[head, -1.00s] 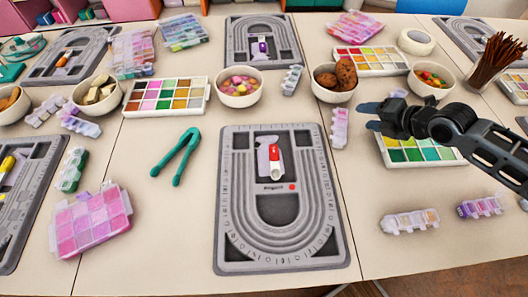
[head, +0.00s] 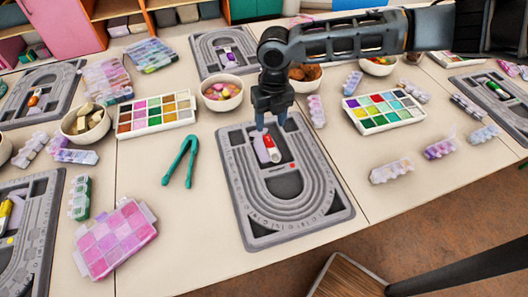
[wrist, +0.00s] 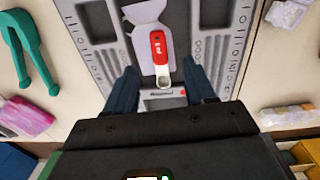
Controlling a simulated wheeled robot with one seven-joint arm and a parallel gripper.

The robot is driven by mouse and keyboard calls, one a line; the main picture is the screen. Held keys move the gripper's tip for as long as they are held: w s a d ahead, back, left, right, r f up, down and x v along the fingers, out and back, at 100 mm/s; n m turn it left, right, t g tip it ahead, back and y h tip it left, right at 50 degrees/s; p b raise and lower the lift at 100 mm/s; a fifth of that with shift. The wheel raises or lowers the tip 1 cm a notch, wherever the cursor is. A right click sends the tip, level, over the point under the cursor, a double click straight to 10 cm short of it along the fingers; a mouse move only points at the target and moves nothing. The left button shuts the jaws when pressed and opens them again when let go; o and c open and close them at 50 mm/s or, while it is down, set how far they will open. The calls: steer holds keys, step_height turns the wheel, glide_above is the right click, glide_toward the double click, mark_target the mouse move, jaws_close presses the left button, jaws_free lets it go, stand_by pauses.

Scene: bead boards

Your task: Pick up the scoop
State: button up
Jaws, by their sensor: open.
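A small tool with a red handle and a pale, metal-like end (head: 271,147), which looks like the scoop, lies on the grey bead board (head: 309,222) in the middle of the head view. In the wrist view the red tool (wrist: 158,50) lies between the lines of my fingers, its pale end toward me. A lavender, narrow-waisted piece (wrist: 143,14) lies against or under it; I cannot tell which. My gripper (head: 270,122) is open and empty, pointing down above the board's upper part. I see no contact with the tool.
Green tweezers (head: 181,162) lie left of the board. A pink bead box (head: 115,238) is at the lower left. A bowl of sweets (head: 222,92) and colour palettes (head: 384,111) stand behind and to the right.

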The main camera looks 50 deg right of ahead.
mark_target(270, 141)
steer(key=shift+s+a+f+p, duration=0.15)
steer(key=shift+f+p, duration=0.1)
steer(key=shift+f, duration=1.5)
steer(key=shift+a+f+p, duration=0.15)
steer(key=shift+f+p, duration=0.05)
steer(key=shift+f, duration=1.55)
jaws_close()
